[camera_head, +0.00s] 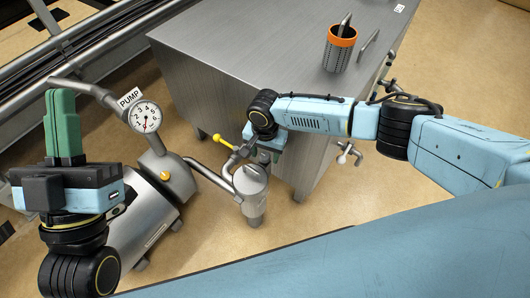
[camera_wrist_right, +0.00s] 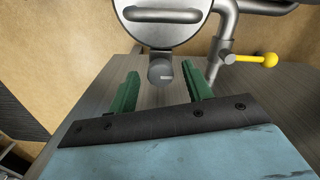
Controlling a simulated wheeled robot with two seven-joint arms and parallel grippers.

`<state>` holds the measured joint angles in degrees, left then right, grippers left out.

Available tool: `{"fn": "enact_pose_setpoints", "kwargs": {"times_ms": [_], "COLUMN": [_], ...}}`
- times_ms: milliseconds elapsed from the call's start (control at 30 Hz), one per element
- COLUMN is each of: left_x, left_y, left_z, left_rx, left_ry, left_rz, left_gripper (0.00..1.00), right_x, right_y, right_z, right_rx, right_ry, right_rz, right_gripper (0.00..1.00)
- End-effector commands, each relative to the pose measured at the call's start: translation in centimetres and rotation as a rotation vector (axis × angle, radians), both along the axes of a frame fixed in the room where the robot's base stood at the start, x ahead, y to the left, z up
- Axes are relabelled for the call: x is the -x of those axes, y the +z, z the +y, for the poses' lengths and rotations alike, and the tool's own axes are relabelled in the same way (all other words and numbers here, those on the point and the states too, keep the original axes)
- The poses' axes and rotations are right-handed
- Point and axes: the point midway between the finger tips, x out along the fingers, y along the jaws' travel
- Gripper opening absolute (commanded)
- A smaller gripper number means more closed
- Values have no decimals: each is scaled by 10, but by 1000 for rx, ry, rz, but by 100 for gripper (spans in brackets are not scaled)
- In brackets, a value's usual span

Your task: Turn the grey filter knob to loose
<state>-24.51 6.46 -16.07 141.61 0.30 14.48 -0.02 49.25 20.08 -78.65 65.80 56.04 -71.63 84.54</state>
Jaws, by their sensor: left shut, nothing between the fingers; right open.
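The filter (camera_head: 251,186) is a grey metal vessel on the pipework at the middle of the head view; it also shows at the top of the right wrist view (camera_wrist_right: 135,32). The grey knob (camera_wrist_right: 160,70) is a short cylinder with a small pale mark, below the vessel's round face. My right gripper (camera_wrist_right: 160,82) is open, its green fingers on either side of the knob's line. The knob appears just beyond the fingertips; contact is not clear. The head view does not show the knob clearly. My left gripper (camera_head: 62,125) is shut and empty, pointing up at the far left.
A yellow-tipped valve lever (camera_head: 218,138) sits close beside the filter. A pressure gauge (camera_head: 145,116) with a PUMP sign (camera_head: 130,98) stands near my left gripper. A steel cabinet (camera_head: 240,45) is behind my right arm, with an orange-rimmed cup (camera_head: 340,48) on top.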

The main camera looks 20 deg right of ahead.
Motion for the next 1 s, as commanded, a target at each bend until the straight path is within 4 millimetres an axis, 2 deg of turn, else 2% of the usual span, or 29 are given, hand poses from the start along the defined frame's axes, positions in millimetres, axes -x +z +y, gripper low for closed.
{"fn": "enact_pose_setpoints", "kwargs": {"times_ms": [100, 400, 467, 733, 1000], "left_x": [0, 0, 0, -3, -14], "left_y": [0, 0, 0, 1, -12], "left_z": [0, 0, 0, -1, -4], "left_rx": [0, -1, -1, -6, -58], "left_ry": [0, 0, 1, 0, -2], "left_rz": [1, 2, 2, 21, 196], "left_gripper": [0, 0, 0, 0, 0], "right_x": [0, 0, 0, 0, 1], "right_y": [0, 0, 0, 1, 2], "right_z": [0, 0, 0, 0, 0], "right_rx": [0, 0, 0, 0, -1], "right_ry": [0, 0, 0, 8, 53], "right_rz": [0, 0, 0, 1, 4], "right_gripper": [50, 11, 5, 5, 5]}}
